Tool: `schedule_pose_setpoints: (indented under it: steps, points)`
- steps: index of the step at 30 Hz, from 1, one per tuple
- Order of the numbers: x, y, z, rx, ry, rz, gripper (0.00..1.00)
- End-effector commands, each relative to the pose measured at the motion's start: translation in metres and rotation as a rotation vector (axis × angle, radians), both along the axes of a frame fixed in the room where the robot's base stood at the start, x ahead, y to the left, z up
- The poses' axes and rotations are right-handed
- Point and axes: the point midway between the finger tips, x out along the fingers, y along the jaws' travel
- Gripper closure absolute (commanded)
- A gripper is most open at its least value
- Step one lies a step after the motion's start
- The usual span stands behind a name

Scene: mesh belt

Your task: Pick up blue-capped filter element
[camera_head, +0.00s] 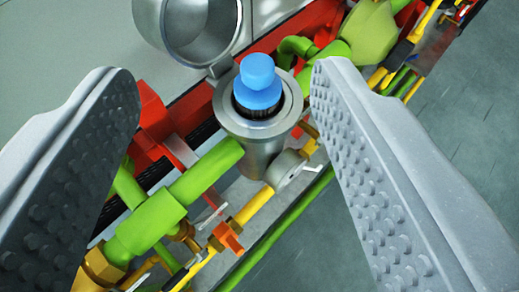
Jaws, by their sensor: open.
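The blue-capped filter element (258,85) sits upright in a grey metal cylindrical housing (232,118). Its blue cap and a dark ribbed band below it stand above the housing rim; the rest is hidden inside. My gripper (222,95) is open and empty. Its two grey studded fingers stand wide apart, one on each side of the housing in the picture, and neither is seen touching the cap.
A round grey open ring or lid (188,28) stands hinged behind the housing. Green pipes (165,215), yellow pipes and an orange-red valve handle (228,237) run close around it. Red frame parts lie behind. Grey floor (480,110) is clear at the right.

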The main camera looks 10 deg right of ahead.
Motion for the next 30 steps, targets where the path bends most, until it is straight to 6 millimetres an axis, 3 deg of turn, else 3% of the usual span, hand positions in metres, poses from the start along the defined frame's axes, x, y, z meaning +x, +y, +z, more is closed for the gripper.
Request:
schedule_pose_setpoints:
  steps: [1,6,11,30]
  points:
    - [0.001,-0.004,-0.029,-0.01,0.015,-0.015,0.46]
    - [-0.001,-0.016,-0.07,-0.022,0.021,-0.049,0.46]
    - [0.006,-0.02,-0.081,-0.026,0.018,-0.055,0.46]
    - [0.074,-0.029,-0.107,-0.024,0.018,-0.053,0.46]
